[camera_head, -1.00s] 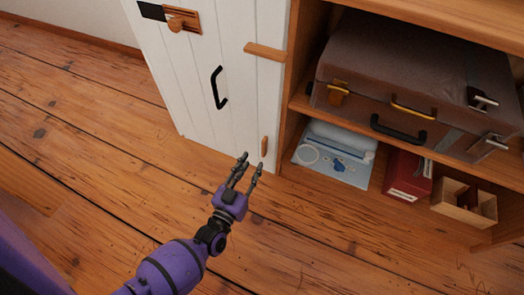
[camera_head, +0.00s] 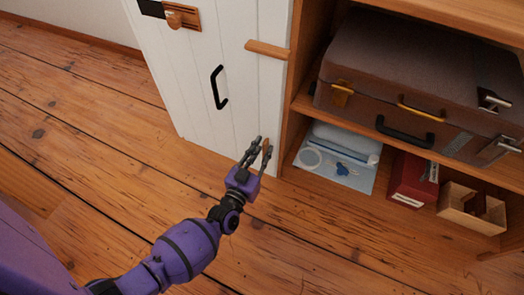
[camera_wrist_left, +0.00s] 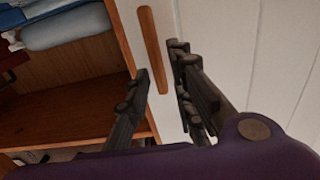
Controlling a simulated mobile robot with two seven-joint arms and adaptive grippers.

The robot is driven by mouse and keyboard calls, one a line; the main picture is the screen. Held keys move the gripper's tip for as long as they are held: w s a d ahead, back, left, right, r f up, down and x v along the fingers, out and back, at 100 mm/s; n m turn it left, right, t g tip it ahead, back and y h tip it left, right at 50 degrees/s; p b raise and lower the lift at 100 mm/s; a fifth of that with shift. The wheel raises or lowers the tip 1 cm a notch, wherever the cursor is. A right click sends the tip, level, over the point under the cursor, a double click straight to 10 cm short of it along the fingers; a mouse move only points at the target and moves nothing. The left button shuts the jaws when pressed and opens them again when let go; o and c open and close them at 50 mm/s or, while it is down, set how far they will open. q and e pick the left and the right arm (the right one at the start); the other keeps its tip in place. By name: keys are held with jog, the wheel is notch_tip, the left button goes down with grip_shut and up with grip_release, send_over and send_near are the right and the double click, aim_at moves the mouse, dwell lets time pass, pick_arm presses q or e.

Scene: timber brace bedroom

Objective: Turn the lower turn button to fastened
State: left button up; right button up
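The lower turn button is a slim wooden bar near the bottom right edge of the white plank door (camera_head: 237,95). It stands upright in the left wrist view (camera_wrist_left: 153,45); in the head view it is partly hidden by my fingers. My left gripper (camera_head: 261,149) is at the button, with its fingers parted. In the left wrist view the fingertips (camera_wrist_left: 160,78) lie either side of the button's lower end, with gaps showing; I cannot tell if any finger touches it. The upper turn button (camera_head: 267,49) lies level across the door edge. My right gripper is not in view.
A black handle (camera_head: 218,88) and a wooden latch (camera_head: 181,16) are on the door. Right of it, open shelves hold a brown suitcase (camera_head: 415,75), a red box (camera_head: 408,182) and a small wooden box (camera_head: 452,208). The floor (camera_head: 120,190) in front is clear.

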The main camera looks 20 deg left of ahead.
pick_arm(q)
grip_shut()
jog(key=shift+n, duration=0.3)
jog(key=shift+a+f+n+b, duration=0.4)
jog(key=shift+f+n+b, duration=0.05)
jog(key=shift+n, duration=2.4)
jog(key=shift+a+f+n+b, duration=0.35)
jog(key=shift+f+n+b, duration=0.05)
jog(key=shift+n, duration=2.5)
jog(key=shift+a+f+n+b, duration=0.4)
jog(key=shift+f+n+b, duration=0.05)
jog(key=shift+n, duration=2.4)
jog(key=shift+o, duration=1.9)
grip_release()
